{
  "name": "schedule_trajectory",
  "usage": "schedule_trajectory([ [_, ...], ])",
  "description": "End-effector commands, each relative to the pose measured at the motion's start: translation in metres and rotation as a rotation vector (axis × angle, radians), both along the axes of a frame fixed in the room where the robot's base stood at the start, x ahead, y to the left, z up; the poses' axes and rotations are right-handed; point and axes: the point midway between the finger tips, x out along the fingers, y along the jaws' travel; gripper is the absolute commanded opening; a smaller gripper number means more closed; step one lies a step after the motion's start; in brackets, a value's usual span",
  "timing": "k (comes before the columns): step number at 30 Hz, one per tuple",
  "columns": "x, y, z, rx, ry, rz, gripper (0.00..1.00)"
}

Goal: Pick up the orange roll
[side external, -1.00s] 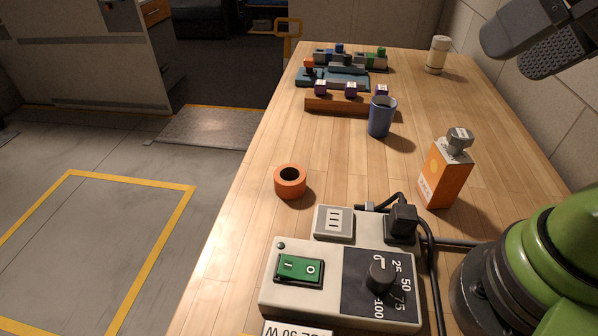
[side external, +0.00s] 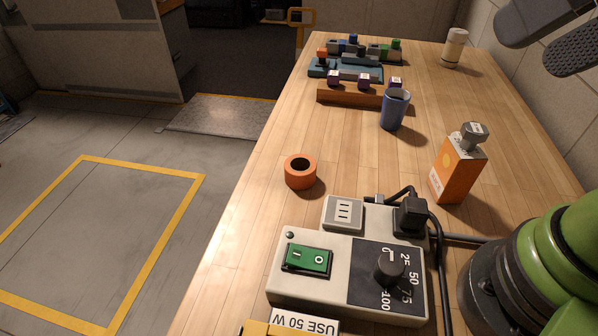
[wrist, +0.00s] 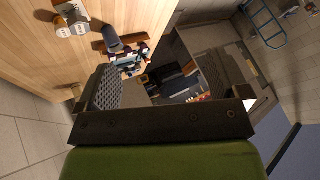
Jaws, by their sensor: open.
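The orange roll (side external: 300,172) is a short ring with a dark hole. It lies flat on the wooden table near the left edge, beyond the grey control box. My gripper (side external: 562,38) is in the top right corner of the side view, partly cut off, high above the table and well away from the roll. In the wrist view my gripper (wrist: 172,85) has its two ribbed jaws wide apart with nothing between them. I cannot make out the roll in the wrist view.
A grey control box (side external: 330,258) with a green switch, dial and plugged black cable stands in front. An orange bottle (side external: 457,170), a blue cup (side external: 394,110), a wooden rack (side external: 345,97) and a white bottle (side external: 454,48) stand farther back. The table around the roll is clear.

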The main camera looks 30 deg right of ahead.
Motion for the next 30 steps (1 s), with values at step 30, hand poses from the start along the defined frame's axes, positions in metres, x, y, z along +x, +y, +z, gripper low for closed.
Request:
schedule_trajectory([
  [30, 0.209, 0.071, -0.114, -0.183, 0.480, 0.211, 0.93],
])
